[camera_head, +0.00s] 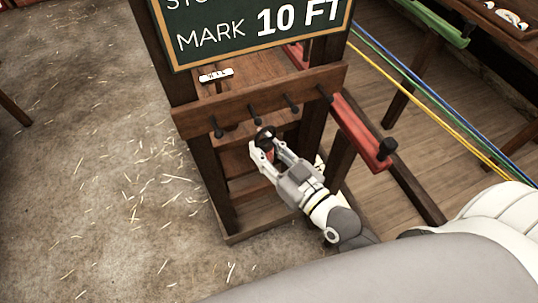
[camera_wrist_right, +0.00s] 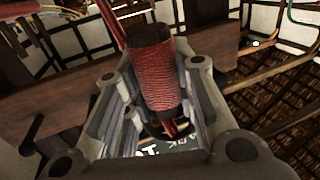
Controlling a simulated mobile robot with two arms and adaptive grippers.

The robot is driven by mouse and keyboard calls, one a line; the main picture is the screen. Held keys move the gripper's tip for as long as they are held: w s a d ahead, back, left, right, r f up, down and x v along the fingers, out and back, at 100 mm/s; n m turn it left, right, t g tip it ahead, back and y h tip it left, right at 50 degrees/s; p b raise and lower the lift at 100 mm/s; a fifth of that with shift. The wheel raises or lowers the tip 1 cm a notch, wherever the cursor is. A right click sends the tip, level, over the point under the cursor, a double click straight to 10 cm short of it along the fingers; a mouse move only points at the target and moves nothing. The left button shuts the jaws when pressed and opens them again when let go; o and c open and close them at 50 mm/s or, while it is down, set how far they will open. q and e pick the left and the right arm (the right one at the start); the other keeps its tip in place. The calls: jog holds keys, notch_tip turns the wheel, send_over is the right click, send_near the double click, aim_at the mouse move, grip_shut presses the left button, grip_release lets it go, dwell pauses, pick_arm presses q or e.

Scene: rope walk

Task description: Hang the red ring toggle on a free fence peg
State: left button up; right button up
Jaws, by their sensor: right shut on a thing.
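The red ring toggle shows in the right wrist view (camera_wrist_right: 153,78) as a red cord-wrapped cylinder with dark ends. My right gripper (camera_head: 266,147) is shut on it, with a finger on each side. In the head view only a dark upper part of the toggle (camera_head: 265,133) shows clearly above the fingertips. It is in front of and just below the wooden fence rail (camera_head: 235,112). Several dark pegs stick out of the rail, including a left one (camera_head: 217,131), a middle one (camera_head: 254,116) and another (camera_head: 290,104). These pegs look bare. My left gripper is not in view.
A chalkboard reading "MARK 10 FT" (camera_head: 255,30) stands above the rail. A small white tag (camera_head: 216,75) lies on the wood behind it. A red beam (camera_head: 358,130) with a dark knob juts out at right. Blue, green and yellow ropes (camera_head: 455,122) run further right.

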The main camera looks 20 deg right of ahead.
jog(key=w+f+b, duration=0.1)
jog(key=w, duration=0.5)
jog(key=shift+w+f, duration=0.15)
dwell(0.5)
jog(key=shift+a, duration=0.1)
dwell(0.5)
jog(key=o, duration=1.1)
jog(key=shift+f, duration=0.1)
